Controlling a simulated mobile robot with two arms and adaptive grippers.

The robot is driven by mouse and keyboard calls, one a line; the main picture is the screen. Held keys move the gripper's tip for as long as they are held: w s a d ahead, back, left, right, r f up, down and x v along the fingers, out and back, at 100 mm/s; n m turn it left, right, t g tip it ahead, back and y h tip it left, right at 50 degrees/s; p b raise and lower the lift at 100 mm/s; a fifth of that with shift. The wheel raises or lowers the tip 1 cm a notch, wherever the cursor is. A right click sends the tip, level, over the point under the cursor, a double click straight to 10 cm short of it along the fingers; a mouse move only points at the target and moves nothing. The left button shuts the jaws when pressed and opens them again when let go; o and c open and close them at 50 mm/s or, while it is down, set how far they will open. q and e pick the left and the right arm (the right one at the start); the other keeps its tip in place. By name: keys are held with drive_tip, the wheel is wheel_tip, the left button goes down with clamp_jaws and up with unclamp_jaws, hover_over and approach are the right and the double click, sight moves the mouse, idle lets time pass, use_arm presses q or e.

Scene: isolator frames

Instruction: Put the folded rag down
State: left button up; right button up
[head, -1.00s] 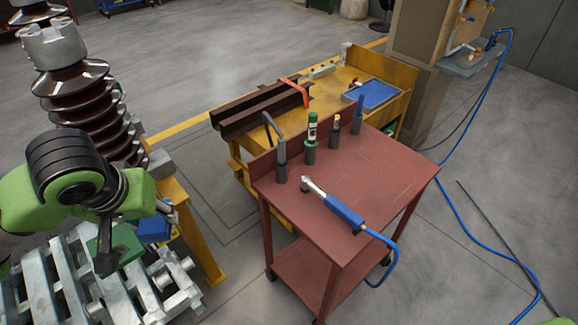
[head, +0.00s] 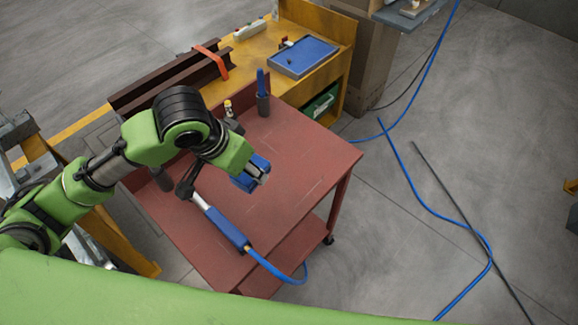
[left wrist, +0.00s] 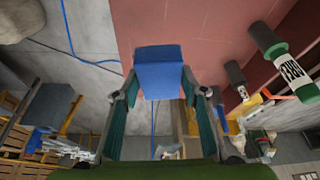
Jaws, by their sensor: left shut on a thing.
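The folded rag (head: 243,180) is a small blue block in my left gripper (head: 260,171). In the left wrist view the rag (left wrist: 158,74) sits between the two fingers, which are shut on it from both sides. In the head view my left arm reaches over the red cart (head: 305,165), and the rag appears above the middle of its top. The gap between rag and cart top cannot be judged exactly. My forearm and gripper hide part of the cart's left side. My right gripper is not in view.
A blue-handled tool (head: 226,228) with a hose lies on the cart's near left part. A holder with a blue item (head: 263,92) stands at the back edge. The cart top's right half is clear.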

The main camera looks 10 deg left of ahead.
sight(262, 168)
use_arm(q)
drive_tip(key=d+f, duration=0.1)
drive_tip(key=f+m, duration=0.1)
drive_tip(key=shift+d+f+m+h, duration=0.3)
drive_tip(key=shift+d+f, duration=0.1)
drive_tip(key=w, duration=0.1)
drive_tip(key=w+f, duration=0.1)
drive_tip(key=w, duration=0.1)
drive_tip(key=shift+w+d+f, duration=0.1)
drive_tip(key=shift+w+f, duration=0.25)
drive_tip(key=shift+w, duration=0.05)
drive_tip(key=w+f, duration=0.2)
drive_tip(key=w, duration=0.1)
drive_tip(key=w+f+p, duration=0.1)
drive_tip(key=w+f, duration=0.2)
drive_tip(key=w+d+f, duration=0.1)
drive_tip(key=w+f, duration=0.1)
drive_tip(key=w, duration=0.1)
drive_tip(key=shift+f+p, duration=0.15)
drive_tip(key=shift+p, duration=0.2)
drive_tip(key=shift+w+f, duration=0.35)
drive_tip(key=shift+f, duration=1.65)
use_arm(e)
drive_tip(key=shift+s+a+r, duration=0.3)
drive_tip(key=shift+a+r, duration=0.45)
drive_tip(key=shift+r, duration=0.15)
use_arm(q)
drive_tip(key=shift+f, duration=0.1)
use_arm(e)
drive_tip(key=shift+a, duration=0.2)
